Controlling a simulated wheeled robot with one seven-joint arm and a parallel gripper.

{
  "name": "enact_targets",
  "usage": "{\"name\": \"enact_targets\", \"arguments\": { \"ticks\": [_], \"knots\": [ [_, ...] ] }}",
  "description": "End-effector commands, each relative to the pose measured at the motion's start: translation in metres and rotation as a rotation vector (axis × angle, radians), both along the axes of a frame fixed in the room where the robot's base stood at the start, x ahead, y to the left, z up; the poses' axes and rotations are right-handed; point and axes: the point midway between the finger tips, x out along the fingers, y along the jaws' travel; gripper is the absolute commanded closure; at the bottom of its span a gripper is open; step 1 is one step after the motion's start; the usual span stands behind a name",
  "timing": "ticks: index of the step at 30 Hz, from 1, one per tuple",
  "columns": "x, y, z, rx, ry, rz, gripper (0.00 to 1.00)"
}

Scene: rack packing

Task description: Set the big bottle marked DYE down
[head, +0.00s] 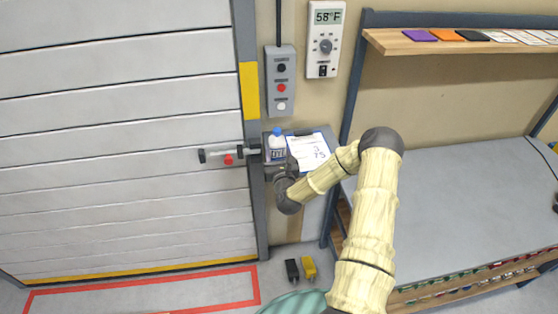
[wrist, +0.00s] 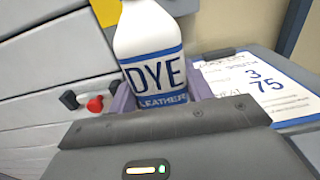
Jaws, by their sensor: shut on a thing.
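The big bottle (wrist: 150,35) is white with a blue label reading DYE and LEATHER. In the head view the bottle (head: 277,152) has a blue cap and is upright at the small grey stand beside the door. My gripper (wrist: 160,100) is shut on the bottle, with a purplish finger on each side of its lower part. The bottle's base is hidden behind the gripper body, so I cannot tell whether it touches the stand top.
A clipboard (head: 308,150) with a written sheet lies on the stand, right of the bottle. A door latch with a red knob (head: 229,159) is to the left. A control box (head: 281,82) hangs on the wall above. A grey-topped bench (head: 450,200) stands at right.

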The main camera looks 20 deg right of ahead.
Motion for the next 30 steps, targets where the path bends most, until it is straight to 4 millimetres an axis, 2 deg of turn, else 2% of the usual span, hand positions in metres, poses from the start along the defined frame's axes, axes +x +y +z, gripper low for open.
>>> {"name": "enact_targets", "arguments": {
  "ticks": [8,18,29,30],
  "knots": [
    [0.0,0.0,-0.002,0.0,-0.002,0.0,0.8],
    [0.0,0.0,-0.04,-0.001,-0.002,0.0,0.8],
    [0.0,0.002,-0.044,-0.001,-0.003,0.004,0.8],
    [0.0,0.002,-0.044,-0.001,-0.001,0.004,0.44]
  ]
}}
